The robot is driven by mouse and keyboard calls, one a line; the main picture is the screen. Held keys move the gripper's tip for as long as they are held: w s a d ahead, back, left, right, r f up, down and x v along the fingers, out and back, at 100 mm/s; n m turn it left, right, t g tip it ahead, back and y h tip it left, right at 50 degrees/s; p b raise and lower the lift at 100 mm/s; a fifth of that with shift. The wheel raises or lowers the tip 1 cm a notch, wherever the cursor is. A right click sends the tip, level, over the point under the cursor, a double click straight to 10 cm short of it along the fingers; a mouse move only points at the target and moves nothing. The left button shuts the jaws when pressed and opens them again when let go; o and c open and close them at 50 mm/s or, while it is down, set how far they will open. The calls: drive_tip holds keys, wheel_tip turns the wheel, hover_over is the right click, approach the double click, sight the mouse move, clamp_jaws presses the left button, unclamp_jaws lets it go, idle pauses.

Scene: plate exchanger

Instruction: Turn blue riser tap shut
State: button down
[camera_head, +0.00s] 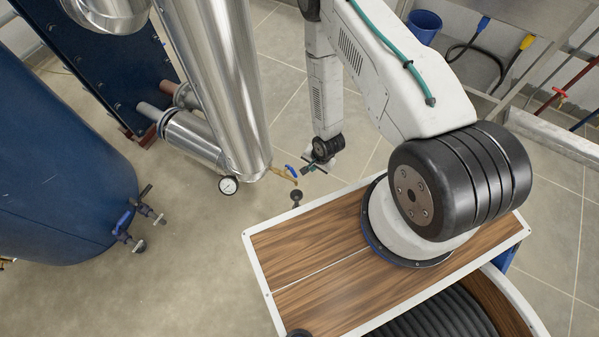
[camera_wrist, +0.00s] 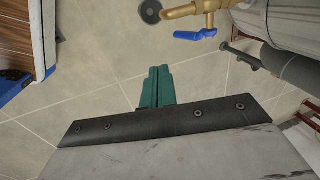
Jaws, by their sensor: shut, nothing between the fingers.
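The blue riser tap is a brass valve (camera_head: 280,173) with a blue lever (camera_head: 292,171), low on a shiny metal vertical pipe. In the wrist view the brass body (camera_wrist: 210,8) is at the top right, with its blue lever (camera_wrist: 195,35) pointing left, roughly along the brass spout. My gripper (camera_head: 307,166) is just right of the lever in the head view. In the wrist view my teal fingers (camera_wrist: 157,78) are shut together and empty. They appear apart from the lever, below and left of it in the picture.
A round pressure gauge (camera_head: 229,185) hangs beside the pipe (camera_head: 215,80). A dark floor drain (camera_head: 297,196) lies below the tap. A blue bucket (camera_head: 424,26) stands at the back. Open tiled floor surrounds the drain.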

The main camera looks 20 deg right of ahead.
approach(296, 174)
wheel_tip(296, 174, down, 6)
drive_tip(key=s+d, duration=0.2)
drive_tip(key=shift+w+a+f, duration=0.25)
drive_tip(key=shift+w+a, duration=0.9)
drive_tip(key=shift+w, duration=0.15)
drive_tip(key=shift+w+a+f, duration=0.2)
drive_tip(key=shift+w+f, duration=0.05)
drive_tip(key=shift+f, duration=0.2)
drive_tip(key=shift+w+a+f, duration=0.2)
drive_tip(key=shift+w+f, duration=0.05)
drive_tip(key=shift+f, duration=0.15)
